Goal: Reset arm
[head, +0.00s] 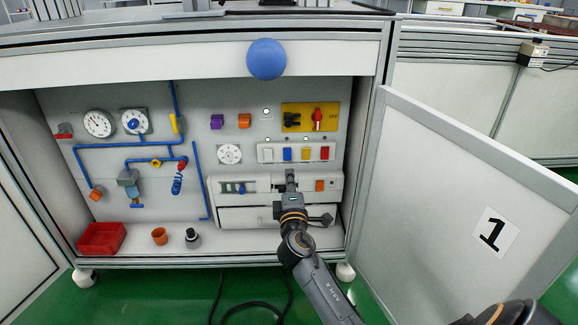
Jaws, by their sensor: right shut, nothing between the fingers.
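My right gripper (290,180) is in front of the lower control box (262,186) inside the open cabinet. Its arm comes up from the lower right. The fingers are shut with nothing between them, and they point at the panel just below the row of coloured switches (297,153). I cannot tell whether the fingertips touch the box. My left gripper is not in view.
The open cabinet door (465,190) marked 1 stands to the right of my right arm. A red bin (101,239), an orange pot (160,236) and a grey-black fitting (192,238) stand on the cabinet floor. Blue pipes and gauges cover the left back panel. A blue ball (266,59) is at the top edge.

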